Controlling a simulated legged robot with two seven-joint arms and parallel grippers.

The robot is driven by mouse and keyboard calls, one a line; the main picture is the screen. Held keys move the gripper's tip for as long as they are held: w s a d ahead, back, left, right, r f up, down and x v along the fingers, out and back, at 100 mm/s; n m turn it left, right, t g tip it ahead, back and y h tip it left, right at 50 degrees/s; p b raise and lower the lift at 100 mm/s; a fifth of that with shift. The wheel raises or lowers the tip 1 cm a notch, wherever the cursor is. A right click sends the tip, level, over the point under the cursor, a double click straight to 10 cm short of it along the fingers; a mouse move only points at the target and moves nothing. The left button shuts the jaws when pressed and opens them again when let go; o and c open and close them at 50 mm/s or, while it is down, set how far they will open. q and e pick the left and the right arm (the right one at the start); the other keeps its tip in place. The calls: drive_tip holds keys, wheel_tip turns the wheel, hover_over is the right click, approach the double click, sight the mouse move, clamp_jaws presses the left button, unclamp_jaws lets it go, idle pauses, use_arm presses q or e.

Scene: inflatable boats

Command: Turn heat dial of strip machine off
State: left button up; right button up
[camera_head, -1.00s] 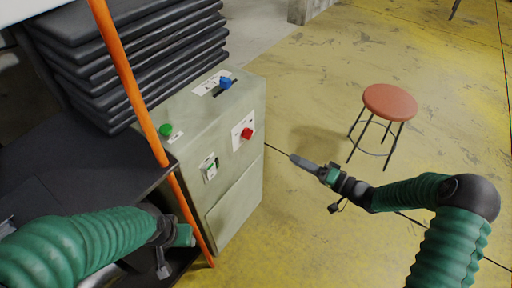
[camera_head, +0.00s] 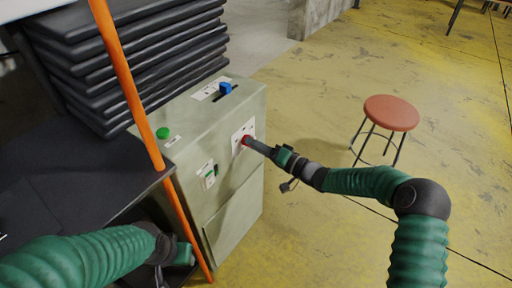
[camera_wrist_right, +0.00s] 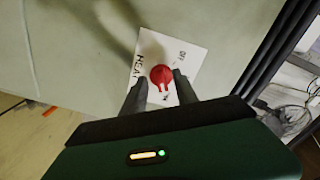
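The strip machine (camera_head: 232,185) is a pale green cabinet left of centre in the head view. Its red heat dial (camera_head: 245,140) is on the front, on a white label. In the right wrist view the dial (camera_wrist_right: 161,76) shows with "OFF" printed at upper right and "HEA" at left; its ridge points down toward small print. My right gripper (camera_head: 250,143) is at the dial. Its two dark fingers (camera_wrist_right: 160,80) are apart, one on either side of the dial; whether they touch it is unclear. My left gripper (camera_head: 172,262) is low at left, partly hidden and dark.
A blue lever (camera_head: 225,88) and a green button (camera_head: 163,133) are on the machine's top, with a green switch (camera_head: 210,175) on its front. An orange pole (camera_head: 131,85) stands before it. A red stool (camera_head: 391,112) stands at right on open yellow floor.

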clamp_jaws()
